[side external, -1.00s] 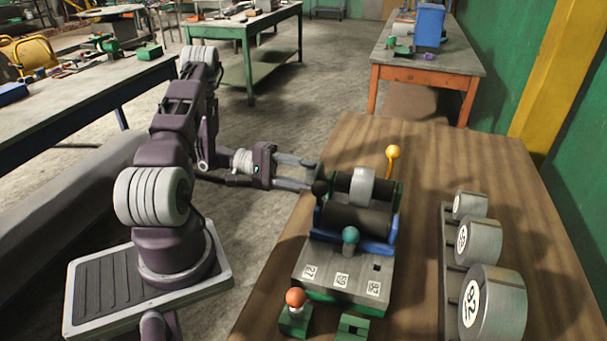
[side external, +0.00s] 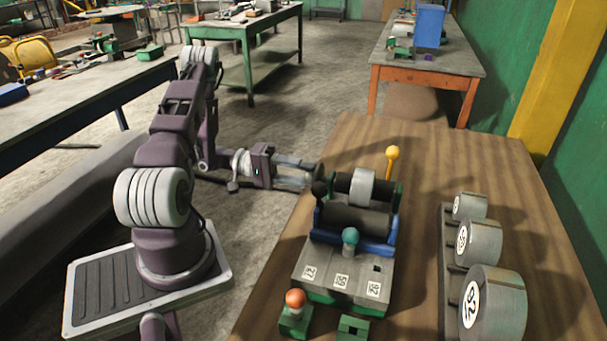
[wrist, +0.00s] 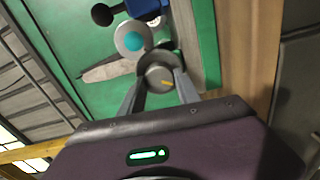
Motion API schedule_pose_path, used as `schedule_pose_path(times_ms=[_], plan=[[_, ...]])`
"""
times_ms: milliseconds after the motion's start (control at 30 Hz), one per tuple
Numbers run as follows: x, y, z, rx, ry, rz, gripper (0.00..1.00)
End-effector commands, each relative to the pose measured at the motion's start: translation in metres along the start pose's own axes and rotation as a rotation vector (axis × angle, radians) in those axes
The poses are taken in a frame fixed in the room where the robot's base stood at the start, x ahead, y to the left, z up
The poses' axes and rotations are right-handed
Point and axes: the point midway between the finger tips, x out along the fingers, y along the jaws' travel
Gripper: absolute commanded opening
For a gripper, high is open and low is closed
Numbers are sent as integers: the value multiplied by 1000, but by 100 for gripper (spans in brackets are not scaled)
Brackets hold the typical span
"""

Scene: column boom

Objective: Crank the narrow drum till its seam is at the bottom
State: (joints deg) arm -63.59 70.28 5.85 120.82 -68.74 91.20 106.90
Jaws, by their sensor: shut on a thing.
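The narrow drum is the light grey cylinder (side external: 362,187) resting on dark rollers (side external: 352,219) in a blue and green stand (side external: 388,240) on the wooden table. I cannot make out its seam. My gripper (side external: 314,178) reaches in from the left to the stand's left end. In the wrist view, my gripper (wrist: 161,80) is shut on a round grey knob (wrist: 158,70) with a yellow mark. A pale tapered arm (wrist: 108,69) and a grey disc with a cyan centre (wrist: 133,40) lie just beyond it. The drum is not clearly visible in the wrist view.
A yellow-knobbed lever (side external: 392,153) and a teal knob (side external: 350,236) stand on the device. An orange-knobbed green block (side external: 295,300) is in front. Several larger grey drums sit in a rack (side external: 446,270) to the right. Bare table lies between rack and stand.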

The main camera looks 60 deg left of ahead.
Motion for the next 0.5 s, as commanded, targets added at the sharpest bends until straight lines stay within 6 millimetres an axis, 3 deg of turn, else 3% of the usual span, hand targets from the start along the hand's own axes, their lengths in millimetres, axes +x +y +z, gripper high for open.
schedule_pose_path(times_ms=[133, 167, 267, 500], plan=[[-1, 0, -1, 1, 4, -2, 0], [-1, 0, -1, 1, 4, -2, 43], [-1, 0, -1, 0, 3, -2, 61], [0, 0, 0, -1, 1, -1, 61]])
